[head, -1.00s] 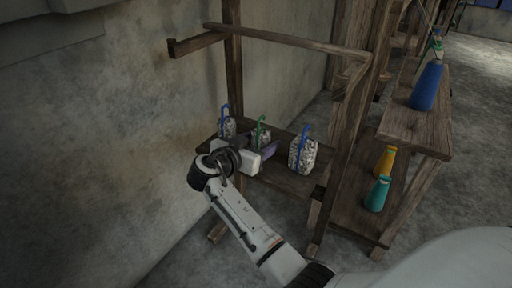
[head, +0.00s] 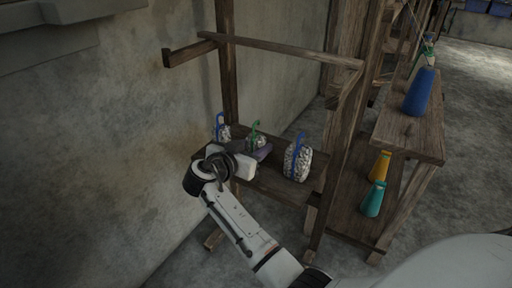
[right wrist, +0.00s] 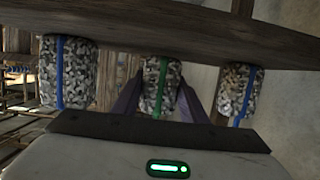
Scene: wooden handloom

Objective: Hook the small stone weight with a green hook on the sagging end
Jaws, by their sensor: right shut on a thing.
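The small grey speckled stone weight with a green hook (head: 254,142) stands on the low wooden shelf (head: 270,184) between two blue-hooked stones. My right gripper (head: 260,152) reaches it from the front, and its fingers partly hide the stone. In the right wrist view the green-hooked stone (right wrist: 157,88) is between the two dark fingers, which are shut on it. It appears to be still at shelf level. My left gripper is not in view. I cannot make out a sagging end.
A larger blue-hooked stone (head: 297,164) stands right of my gripper, and a smaller blue-hooked stone (head: 224,133) stands left. Wooden posts and a top rail (head: 284,47) frame the shelf.

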